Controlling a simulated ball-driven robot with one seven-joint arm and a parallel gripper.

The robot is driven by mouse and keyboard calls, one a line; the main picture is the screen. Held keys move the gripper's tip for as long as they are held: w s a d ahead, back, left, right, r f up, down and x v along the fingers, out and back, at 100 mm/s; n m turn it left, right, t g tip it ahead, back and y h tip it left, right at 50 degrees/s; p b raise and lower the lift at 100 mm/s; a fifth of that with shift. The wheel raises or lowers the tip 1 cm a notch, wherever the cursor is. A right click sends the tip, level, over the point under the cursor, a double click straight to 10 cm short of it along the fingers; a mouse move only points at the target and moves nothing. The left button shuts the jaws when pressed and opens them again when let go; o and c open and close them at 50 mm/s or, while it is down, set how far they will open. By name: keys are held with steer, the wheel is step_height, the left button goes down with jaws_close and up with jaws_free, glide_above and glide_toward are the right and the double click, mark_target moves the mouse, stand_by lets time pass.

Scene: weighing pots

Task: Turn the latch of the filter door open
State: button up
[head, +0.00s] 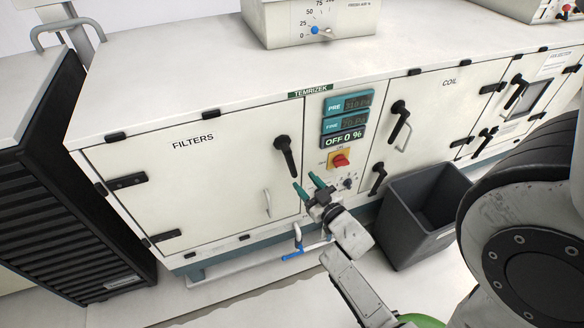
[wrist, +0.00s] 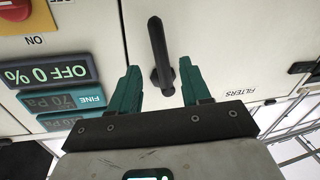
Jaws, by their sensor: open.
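The filter door (head: 200,180) is a white panel marked FILTERS and looks closed. Its black latch (head: 287,156) is at the upper right of the door, with the handle hanging down and slightly to the right. My gripper (head: 306,182) is open, its green fingers just below and right of the latch in the head view. In the wrist view, which is upside down, the latch (wrist: 157,50) shows between and beyond the open fingertips (wrist: 160,68). I see no contact between the fingers and the latch; how far they are from it in depth I cannot tell.
A display panel (head: 346,120) and a red switch (head: 341,160) are right of the filter door. A curved metal handle (head: 267,203) is low on the door. A grey bin (head: 425,215) stands to the right, and a black slatted unit (head: 70,190) to the left.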

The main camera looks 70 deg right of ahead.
mark_target(294, 170)
steer(key=x, duration=0.8)
steer(key=shift+w+d, duration=0.1)
steer(key=shift+c, duration=0.3)
jaws_close()
